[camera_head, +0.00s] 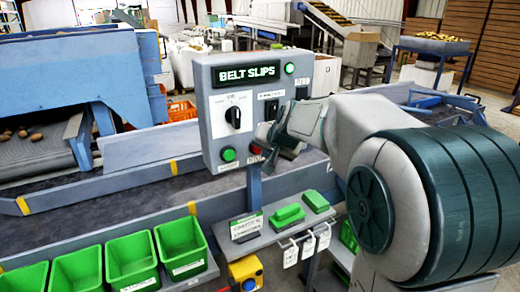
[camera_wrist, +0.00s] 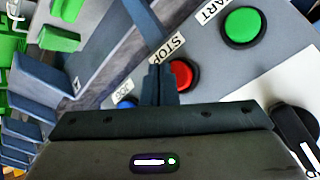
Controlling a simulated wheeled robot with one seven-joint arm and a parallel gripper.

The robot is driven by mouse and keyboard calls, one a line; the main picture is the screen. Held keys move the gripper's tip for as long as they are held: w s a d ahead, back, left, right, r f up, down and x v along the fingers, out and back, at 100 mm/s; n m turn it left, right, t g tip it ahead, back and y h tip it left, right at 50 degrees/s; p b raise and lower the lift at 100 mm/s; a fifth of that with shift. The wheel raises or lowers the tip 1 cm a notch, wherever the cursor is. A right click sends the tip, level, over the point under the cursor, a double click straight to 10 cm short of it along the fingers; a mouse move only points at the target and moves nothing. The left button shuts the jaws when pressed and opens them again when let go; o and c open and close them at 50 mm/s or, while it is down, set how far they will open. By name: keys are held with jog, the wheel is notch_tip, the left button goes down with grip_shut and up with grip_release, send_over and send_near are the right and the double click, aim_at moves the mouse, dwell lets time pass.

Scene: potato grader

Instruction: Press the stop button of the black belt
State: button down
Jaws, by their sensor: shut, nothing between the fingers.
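The grey control box (camera_head: 204,120) stands on a post beside the dark belt (camera_head: 95,222), with a display reading "BELT SLIPS". Its red stop button (camera_wrist: 184,72) sits under a "STOP" label in the wrist view; a little red of it also shows in the head view (camera_head: 256,149). My gripper (camera_head: 272,152) is in front of the lower right of the box. In the wrist view its fingers (camera_wrist: 160,70) are together and empty, overlapping the left edge of the red button. I cannot tell whether they touch it.
A green start button (camera_wrist: 242,26) is beside the stop button, and a blue button (camera_wrist: 127,102) is on its other side. A black rotary knob (camera_head: 234,117) is above. Below are a shelf with green blocks (camera_head: 287,216), a yellow-and-blue switch box (camera_head: 245,271) and several green bins (camera_head: 181,246).

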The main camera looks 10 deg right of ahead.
jog(key=shift+w+a, duration=0.15)
jog(key=shift+w, duration=0.25)
jog(key=shift+w+a, duration=0.15)
jog(key=shift+w, duration=0.3)
dwell(0.8)
jog(key=shift+s, duration=0.1)
jog(key=shift+s+d+b, duration=0.3)
jog(key=shift+s+b, duration=0.1)
jog(key=shift+s, duration=0.35)
jog(key=s, duration=0.1)
jog(key=s+d+b, duration=0.1)
jog(key=s, duration=0.1)
jog(key=s+b, duration=0.1)
jog(key=shift+s+d, duration=0.3)
jog(key=shift+s, duration=0.1)
